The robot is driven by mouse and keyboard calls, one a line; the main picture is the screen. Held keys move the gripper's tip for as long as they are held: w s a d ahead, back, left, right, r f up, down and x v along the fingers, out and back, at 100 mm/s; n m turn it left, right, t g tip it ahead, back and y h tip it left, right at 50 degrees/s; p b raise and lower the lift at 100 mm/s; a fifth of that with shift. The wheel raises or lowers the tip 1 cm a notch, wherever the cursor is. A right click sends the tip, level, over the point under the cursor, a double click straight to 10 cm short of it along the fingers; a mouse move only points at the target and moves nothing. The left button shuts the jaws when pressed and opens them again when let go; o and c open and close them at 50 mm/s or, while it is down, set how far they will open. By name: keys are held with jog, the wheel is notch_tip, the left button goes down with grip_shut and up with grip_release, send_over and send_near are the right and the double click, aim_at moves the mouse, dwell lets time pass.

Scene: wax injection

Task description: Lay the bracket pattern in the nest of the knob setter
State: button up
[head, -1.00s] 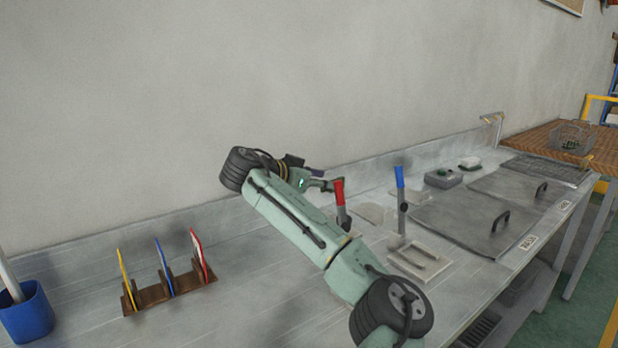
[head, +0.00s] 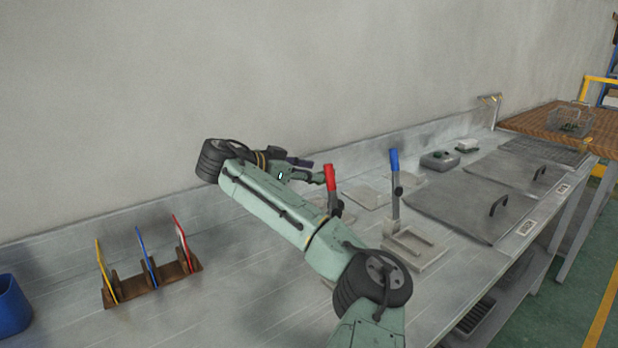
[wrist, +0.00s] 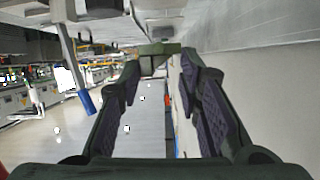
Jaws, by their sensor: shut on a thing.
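My gripper (wrist: 158,62) is shut on a small green piece, which I take to be the bracket pattern (wrist: 158,48), held across the fingertips in the wrist view. In the head view my gripper (head: 322,178) is above the bench, close to the red lever handle (head: 330,178); the piece cannot be made out there. A lever with a blue handle (head: 394,160) stands upright to the right, beside a pale flat fixture with a raised frame (head: 415,250). The base of the red lever is partly hidden by my arm. I cannot tell which lever fixture is the knob setter.
A brown rack (head: 152,284) with yellow, blue and red tools stands at left, near a blue cup (head: 12,308). Metal lids (head: 465,205) with black handles lie to the right. A wire basket (head: 570,120) stands on the wooden top beyond.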

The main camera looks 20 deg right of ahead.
jog(key=shift+f+b, duration=1.4)
jog(key=shift+f, duration=1.5)
jog(key=shift+f+p, duration=0.15)
jog(key=shift+p, duration=0.2)
